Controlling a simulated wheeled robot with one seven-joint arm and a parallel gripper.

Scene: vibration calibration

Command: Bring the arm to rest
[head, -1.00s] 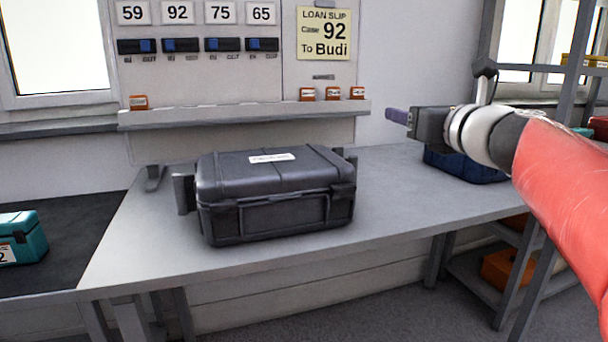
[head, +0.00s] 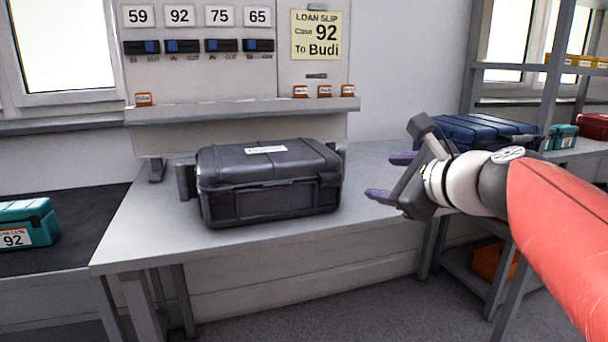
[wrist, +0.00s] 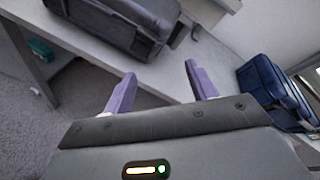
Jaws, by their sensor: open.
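My gripper (head: 384,176) is at the right of the head view, in front of the bench's right part, with its purple fingers apart and pointing left. Nothing is between the fingers. In the wrist view my gripper (wrist: 160,85) also shows two spread, empty fingers. My red and white arm (head: 550,205) reaches in from the right edge. The black case (head: 270,190) lies closed on the grey bench (head: 140,225), left of my gripper and apart from it. The black case also shows at the top of the wrist view (wrist: 115,22).
A blue case (head: 485,130) is behind my arm at the right, near a shelf rack (head: 468,85). A teal case (head: 22,225) marked 92 sits on a dark surface at left. A wall panel (head: 205,75) carries numbers, switches and a loan slip (head: 316,36).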

